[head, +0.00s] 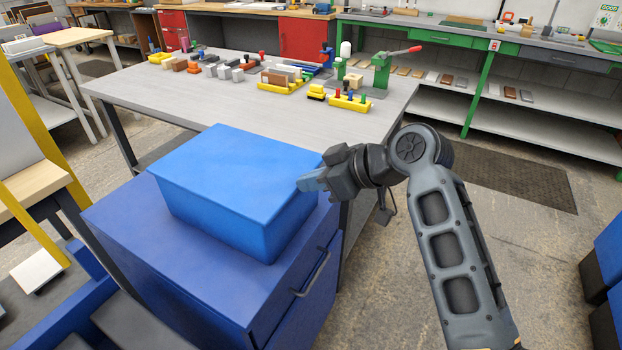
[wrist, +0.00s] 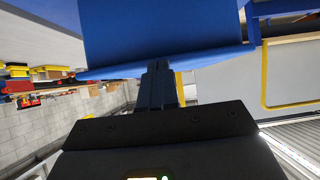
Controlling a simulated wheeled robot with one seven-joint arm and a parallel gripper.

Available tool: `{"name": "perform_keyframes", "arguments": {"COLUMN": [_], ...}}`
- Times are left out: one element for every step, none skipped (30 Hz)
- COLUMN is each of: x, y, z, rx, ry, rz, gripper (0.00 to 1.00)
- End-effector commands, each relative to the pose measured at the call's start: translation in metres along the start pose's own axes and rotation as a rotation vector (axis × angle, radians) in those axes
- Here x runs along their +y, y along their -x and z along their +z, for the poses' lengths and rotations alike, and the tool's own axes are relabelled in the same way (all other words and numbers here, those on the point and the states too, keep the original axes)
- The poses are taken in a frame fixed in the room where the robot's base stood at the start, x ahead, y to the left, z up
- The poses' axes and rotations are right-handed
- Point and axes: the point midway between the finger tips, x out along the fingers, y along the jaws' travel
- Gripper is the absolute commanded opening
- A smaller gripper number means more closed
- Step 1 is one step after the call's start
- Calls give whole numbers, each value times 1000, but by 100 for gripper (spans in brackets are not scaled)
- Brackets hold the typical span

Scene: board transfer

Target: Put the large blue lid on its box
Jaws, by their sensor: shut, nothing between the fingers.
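The large blue box (head: 225,215) stands on a blue drawer cabinet, near the middle of the head view. Its top is covered by the flat blue lid (head: 235,165), which looks level. Lid and box share nearly the same blue, so I cannot tell how tightly the rim fits. My gripper (head: 308,183) is shut and empty at the lid's right edge, its fingertips pointing left at the edge. In the wrist view my gripper (wrist: 158,75) meets or nearly meets a blue surface; touching or just apart I cannot tell.
The blue cabinet (head: 170,285) has a handle at its front right. Behind it, a grey workbench (head: 200,95) carries several small blocks, yellow trays and a green press (head: 382,70). Open floor (head: 390,270) lies to the right, with a dark mat (head: 510,175).

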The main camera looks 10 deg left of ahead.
Motion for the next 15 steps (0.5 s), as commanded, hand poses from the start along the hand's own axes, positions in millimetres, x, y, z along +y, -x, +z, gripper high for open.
{"name": "perform_keyframes", "arguments": {"x": [0,0,1,1,1,1,0,0,0,0,0,0,0,0,0], "y": [2,3,4,6,7,8,10,11,12,13,14,16,17,18,19], "z": [1,2,2,3,4,4,5,6,7,8,8,10,10,11,12], "rx": [0,0,0,0,0,0,1,1,1,1,1,1,1,1,1], "ry": [-1,-1,-1,-1,-1,0,0,0,0,0,-1,-1,-2,-2,-2], "rz": [1,1,1,1,1,1,1,1,1,1,1,1,1,1,1], "gripper": [0,0,0,0,0,0,0,0,0,0,0,0,0,0,0]}}
